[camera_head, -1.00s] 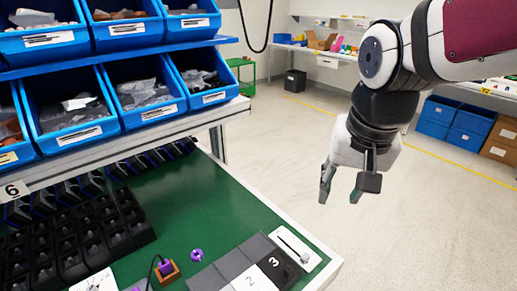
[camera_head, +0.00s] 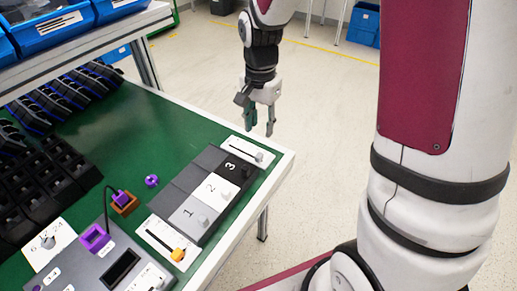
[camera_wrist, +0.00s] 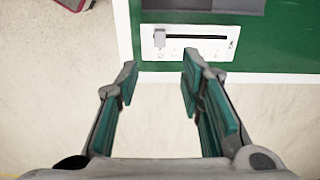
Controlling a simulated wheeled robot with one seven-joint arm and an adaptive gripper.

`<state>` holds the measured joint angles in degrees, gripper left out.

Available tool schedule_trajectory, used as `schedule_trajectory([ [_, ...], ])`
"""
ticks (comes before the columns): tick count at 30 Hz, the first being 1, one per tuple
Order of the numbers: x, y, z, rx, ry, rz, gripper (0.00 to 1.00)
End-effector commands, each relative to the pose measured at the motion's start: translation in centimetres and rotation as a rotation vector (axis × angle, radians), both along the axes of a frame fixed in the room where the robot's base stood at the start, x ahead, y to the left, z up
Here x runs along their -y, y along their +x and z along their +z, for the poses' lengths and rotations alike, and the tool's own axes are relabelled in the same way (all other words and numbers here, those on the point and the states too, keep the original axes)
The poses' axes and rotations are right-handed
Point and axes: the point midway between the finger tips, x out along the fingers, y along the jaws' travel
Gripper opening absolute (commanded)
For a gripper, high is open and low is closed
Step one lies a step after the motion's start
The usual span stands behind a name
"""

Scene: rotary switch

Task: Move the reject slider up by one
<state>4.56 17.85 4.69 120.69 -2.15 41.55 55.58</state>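A white slider panel (camera_head: 247,151) with a dark slot sits at the green table's far right corner. Its small knob is near the right end of the slot in the head view. In the wrist view the same kind of panel (camera_wrist: 189,42) shows a grey knob (camera_wrist: 160,38) at the slot's left end. A second white slider panel (camera_head: 160,238) has an orange knob (camera_head: 178,254) at its near end. I cannot read which panel is the reject slider. My gripper (camera_head: 261,129) is open and empty, apart from the far panel; its fingers also show in the wrist view (camera_wrist: 160,65).
Numbered blocks (camera_head: 211,190) stand between the two slider panels. A purple plug in an orange holder (camera_head: 124,203), a purple ring (camera_head: 152,181) and a dark control box (camera_head: 110,265) lie to the left. Blue bins (camera_head: 50,33) stand on a shelf above. Open floor lies beyond the table edge.

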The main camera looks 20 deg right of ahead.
Motion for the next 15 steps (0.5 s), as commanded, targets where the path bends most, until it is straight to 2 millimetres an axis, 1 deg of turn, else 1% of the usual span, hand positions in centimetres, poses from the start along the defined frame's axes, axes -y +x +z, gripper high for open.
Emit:
schedule_trajectory([
  [1,0.0,0.0,-1.2,-0.005,0.000,0.000,0.35],
  [9,0.0,-0.1,-6.5,-0.006,0.000,0.001,0.35],
  [15,0.0,0.0,-9.4,-0.002,0.000,0.001,0.35],
])
